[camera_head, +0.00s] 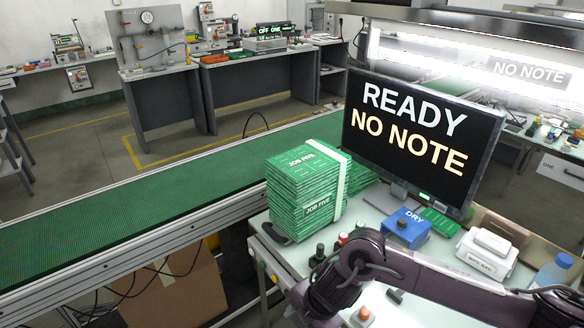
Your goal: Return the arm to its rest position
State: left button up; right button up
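My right arm comes in from the lower right over the work table (420,300) and bends down near the front controls. Its dark end, with my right gripper (318,302), is low in the picture, and I cannot make out separate fingers or whether it is open or shut. My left arm and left gripper are not in view. A stack of green boards labelled JOB FIVE (300,190), bound with a pale strap, stands left of the arm.
A monitor (415,140) reads READY, NO NOTE. A blue box marked DRY (406,228), a white box (487,252) and a bottle (553,272) stand near the arm. Buttons line the table's front. A green conveyor (130,205) runs left; a cardboard box (175,290) sits below it.

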jog(key=s+a+r+m+t+y, duration=0.35)
jog(key=a+r+m, duration=0.35)
jog(key=a, duration=0.4)
jog(key=d+m+t+h, duration=0.2)
jog(key=d+m+h, duration=0.2)
jog(key=d+m, duration=1.05)
jog(key=s+d+f+m+g+h, duration=0.4)
jog(key=s+d, duration=0.6)
jog(key=d, duration=0.5)
notch_tip(320, 180, down, 33)
jog(key=s+n+y+b, duration=0.1)
jog(key=s+b, duration=0.1)
jog(key=b, duration=0.1)
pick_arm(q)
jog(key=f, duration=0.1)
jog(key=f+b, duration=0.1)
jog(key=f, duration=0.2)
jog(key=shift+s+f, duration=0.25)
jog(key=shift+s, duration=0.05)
pick_arm(e)
jog(key=s+d+f+g, duration=0.2)
jog(key=s+f, duration=1.7)
jog(key=shift+s+d+f, duration=0.2)
jog(key=shift+d+f, duration=0.15)
jog(key=shift+f, duration=0.05)
